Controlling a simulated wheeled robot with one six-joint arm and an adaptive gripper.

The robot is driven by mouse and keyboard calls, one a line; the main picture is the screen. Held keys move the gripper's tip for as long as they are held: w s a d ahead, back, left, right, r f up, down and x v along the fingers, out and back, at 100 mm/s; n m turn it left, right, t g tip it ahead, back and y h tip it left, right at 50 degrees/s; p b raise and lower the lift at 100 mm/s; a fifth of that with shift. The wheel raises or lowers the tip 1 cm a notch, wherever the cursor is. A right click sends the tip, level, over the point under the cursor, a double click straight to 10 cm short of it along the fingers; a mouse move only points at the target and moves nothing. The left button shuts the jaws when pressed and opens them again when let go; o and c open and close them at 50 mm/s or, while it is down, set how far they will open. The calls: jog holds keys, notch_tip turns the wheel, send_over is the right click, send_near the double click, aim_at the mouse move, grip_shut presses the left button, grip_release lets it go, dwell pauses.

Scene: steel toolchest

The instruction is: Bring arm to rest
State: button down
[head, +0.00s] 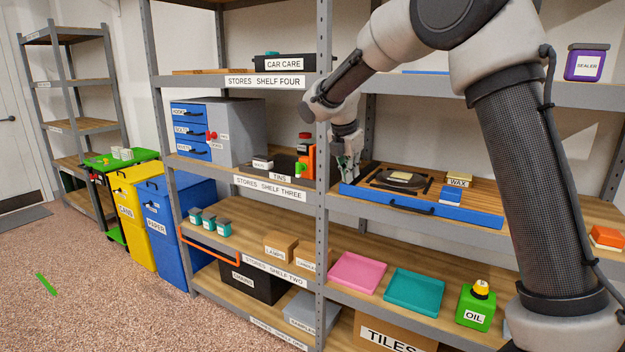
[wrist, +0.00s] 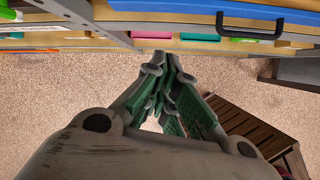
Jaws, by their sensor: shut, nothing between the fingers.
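My arm reaches in from the upper right in the head view, bent over the shelving. My gripper (head: 348,166) points down near the shelf upright, at the left end of the blue tray on shelf three. In the wrist view my gripper (wrist: 172,62) shows its green-padded fingers drawn together at the tips, with nothing between them. Below it in that view is mostly the speckled floor (wrist: 60,110).
The steel upright (head: 322,200) stands close to my gripper. The blue tray (head: 420,207) holds a wax box (head: 459,179). A toolchest (head: 215,130) sits farther left. Open floor (head: 90,290) lies front left.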

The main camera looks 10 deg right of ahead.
jog(key=s+f+m+g, duration=0.1)
jog(key=s+f+m, duration=0.3)
jog(key=s+m, duration=0.15)
jog(key=s+d+r+m+y, duration=0.1)
jog(key=s+d+m, duration=0.4)
jog(key=s, duration=0.6)
jog(key=s+d+r+m+t, duration=0.1)
jog(key=s+d+r+m, duration=0.3)
jog(key=s, duration=0.8)
jog(key=s+d+r+m+t+y, duration=0.1)
jog(key=s+d+r+m, duration=0.1)
jog(key=s+d+m, duration=0.6)
jog(key=shift+s+r+m+y, duration=0.3)
jog(key=shift+s+r+m, duration=0.05)
jog(key=shift+s+m, duration=1.45)
jog(key=shift+s, duration=0.1)
